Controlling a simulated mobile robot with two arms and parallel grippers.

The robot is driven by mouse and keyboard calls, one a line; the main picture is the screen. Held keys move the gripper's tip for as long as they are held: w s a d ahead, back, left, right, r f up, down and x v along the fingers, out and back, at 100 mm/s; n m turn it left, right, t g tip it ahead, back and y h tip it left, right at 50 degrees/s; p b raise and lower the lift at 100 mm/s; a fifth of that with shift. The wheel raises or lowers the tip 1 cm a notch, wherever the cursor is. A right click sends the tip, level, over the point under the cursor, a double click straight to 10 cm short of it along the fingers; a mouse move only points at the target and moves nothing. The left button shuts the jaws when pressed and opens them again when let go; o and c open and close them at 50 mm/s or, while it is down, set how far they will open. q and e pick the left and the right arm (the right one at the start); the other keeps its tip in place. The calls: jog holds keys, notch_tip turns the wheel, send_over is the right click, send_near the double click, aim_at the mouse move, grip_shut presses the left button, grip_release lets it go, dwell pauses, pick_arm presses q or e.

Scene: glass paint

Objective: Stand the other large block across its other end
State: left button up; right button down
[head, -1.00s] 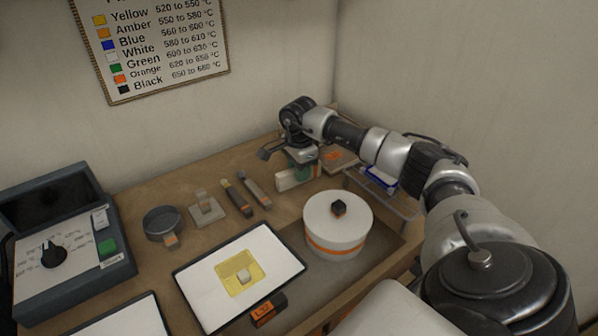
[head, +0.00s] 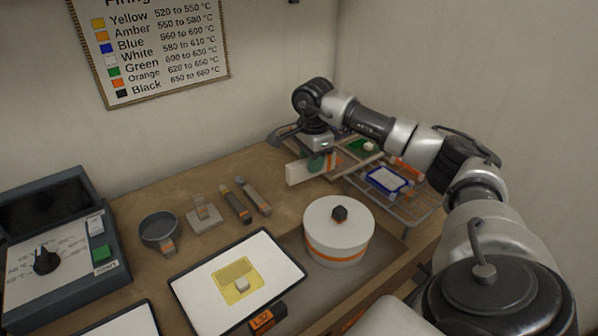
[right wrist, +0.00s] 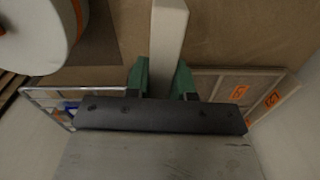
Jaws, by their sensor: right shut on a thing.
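A large pale block (head: 299,173) is at the back of the table, in my right gripper (head: 317,163). In the right wrist view the block (right wrist: 169,35) is a long bar running up from between the green fingers of the right gripper (right wrist: 160,78). The fingers are closed on its two sides. No second large block can be made out clearly. My left gripper is not in view.
A white round kiln (head: 338,230) stands in front of the gripper. A wire rack (head: 400,205) with a blue-edged tile (head: 387,181) is to the right. Boards with orange marks (right wrist: 235,90) lie beside the gripper. A black-edged white panel (head: 205,290) lies at the front.

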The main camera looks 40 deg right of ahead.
jog(key=s+d+r+p, duration=0.1)
jog(key=s+r, duration=0.6)
jog(key=shift+s+d+r, duration=0.2)
jog(key=shift+s+r, duration=0.15)
jog(key=shift+s, duration=0.05)
jog(key=shift+s+f, duration=0.1)
dwell(0.3)
